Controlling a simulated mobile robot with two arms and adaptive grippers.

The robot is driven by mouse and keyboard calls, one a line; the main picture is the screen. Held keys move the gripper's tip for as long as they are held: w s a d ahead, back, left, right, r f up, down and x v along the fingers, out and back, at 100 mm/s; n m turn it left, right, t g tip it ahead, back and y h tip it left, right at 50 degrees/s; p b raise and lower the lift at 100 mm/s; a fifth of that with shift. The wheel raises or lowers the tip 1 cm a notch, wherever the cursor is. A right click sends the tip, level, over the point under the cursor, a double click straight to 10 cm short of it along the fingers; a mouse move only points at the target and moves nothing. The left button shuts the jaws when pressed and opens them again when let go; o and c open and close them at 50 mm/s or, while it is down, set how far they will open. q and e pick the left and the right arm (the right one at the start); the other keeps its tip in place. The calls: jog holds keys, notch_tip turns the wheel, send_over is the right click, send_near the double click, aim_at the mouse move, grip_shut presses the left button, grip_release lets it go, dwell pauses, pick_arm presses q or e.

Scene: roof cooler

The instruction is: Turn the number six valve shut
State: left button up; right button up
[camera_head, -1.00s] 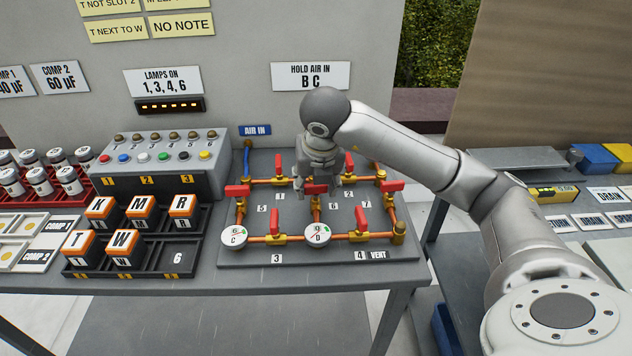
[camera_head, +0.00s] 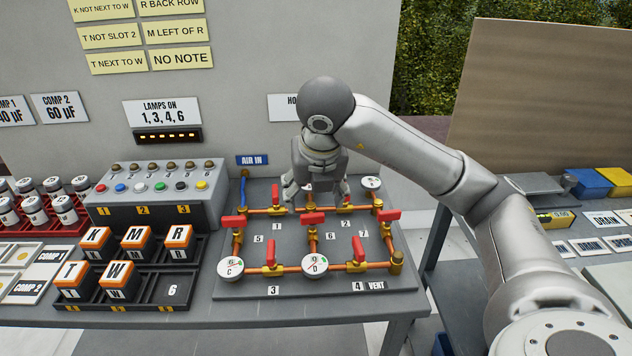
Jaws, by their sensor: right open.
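The number six valve (camera_head: 312,218) has a red lever on the middle front-back pipe of the valve board (camera_head: 325,279). Its lever lies left-right, across that pipe. The label 6 (camera_head: 331,236) is just to its right, and a round gauge marked D (camera_head: 315,264) is at the pipe's front end. My right gripper (camera_head: 317,190) is open with spread fingers, behind and above the valve six lever, apart from it. It partly hides the back pipe and a gauge behind it. My left gripper is out of view.
Other red levers stand close by, including valve five (camera_head: 234,221), valve seven (camera_head: 388,216) and valve four (camera_head: 358,248). A lamp box (camera_head: 160,199) and a rack of lettered blocks (camera_head: 191,267) are to the left. The wall (camera_head: 240,60) rises behind.

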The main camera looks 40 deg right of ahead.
jog(key=shift+v, duration=2)
jog(key=shift+s, duration=0.1)
